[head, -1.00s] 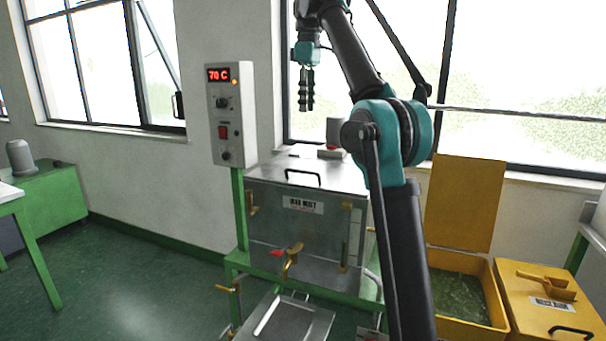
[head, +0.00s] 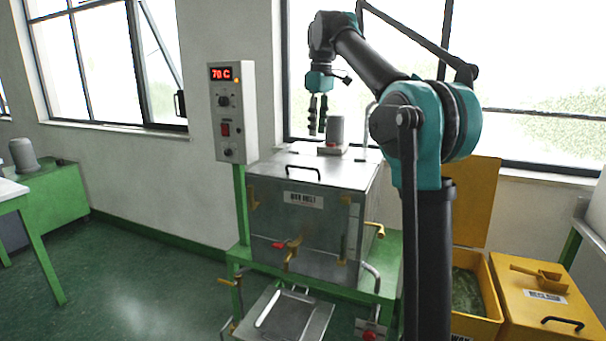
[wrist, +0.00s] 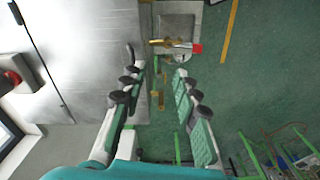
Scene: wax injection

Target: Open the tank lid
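The steel wax tank (head: 275,225) stands on a green frame, its flat lid (head: 340,172) lying shut on top. A black bar handle (head: 303,168) is on the lid near its front edge. My gripper (head: 317,128) points down above the back part of the lid in the head view, apart from it. In the wrist view my gripper (wrist: 156,78) has its two fingers spread with nothing between them. The metal lid (wrist: 85,45) shows at the left there. A dark bar by the left fingertip may be the handle; the finger partly hides that area.
A control box (head: 231,112) on a green post reads 70 C, left of the tank. A grey cylinder (head: 336,132) stands at the lid's back. A tap with a red grip (head: 290,246) juts from the front above a metal tray (head: 287,318). Yellow bins (head: 535,300) stand right.

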